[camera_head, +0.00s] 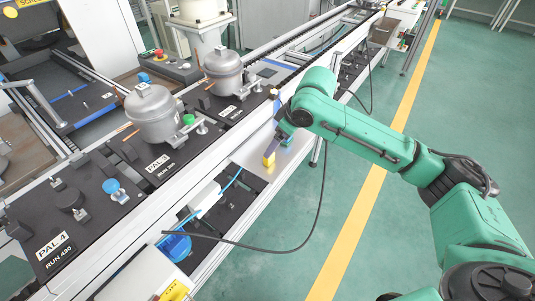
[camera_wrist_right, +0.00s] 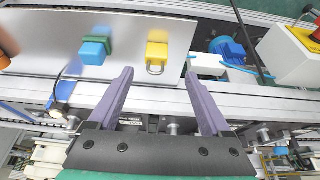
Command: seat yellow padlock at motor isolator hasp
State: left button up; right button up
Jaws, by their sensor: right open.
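The yellow padlock (camera_head: 268,160) sits on a bare metal plate beside the conveyor. In the right wrist view the padlock (camera_wrist_right: 157,52) shows its metal shackle toward my gripper. My right gripper (camera_wrist_right: 159,74) is open and empty, its two purple fingers apart with the padlock just beyond the gap between their tips. In the head view the right gripper (camera_head: 281,134) is close above the padlock. A pale box with a red and yellow part (camera_wrist_right: 303,38), possibly the motor isolator, is at the right edge of the wrist view. I cannot make out its hasp. My left gripper is not in view.
A black cable (camera_head: 322,205) loops across the front. Compressors (camera_head: 152,115) stand on pallets behind.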

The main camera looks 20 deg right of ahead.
jog(key=x, duration=0.5)
jog(key=p+x, duration=0.1)
jog(key=x, duration=0.1)
jog(key=shift+w+d+f, duration=0.15)
jog(key=shift+d+f, duration=0.1)
jog(key=shift+f, duration=0.05)
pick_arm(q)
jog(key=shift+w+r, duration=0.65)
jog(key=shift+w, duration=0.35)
pick_arm(e)
jog(key=shift+w+a+f, duration=0.1)
jog(key=shift+w+f, duration=0.1)
jog(key=shift+f, duration=0.2)
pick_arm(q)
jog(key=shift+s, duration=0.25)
pick_arm(e)
grip_shut()
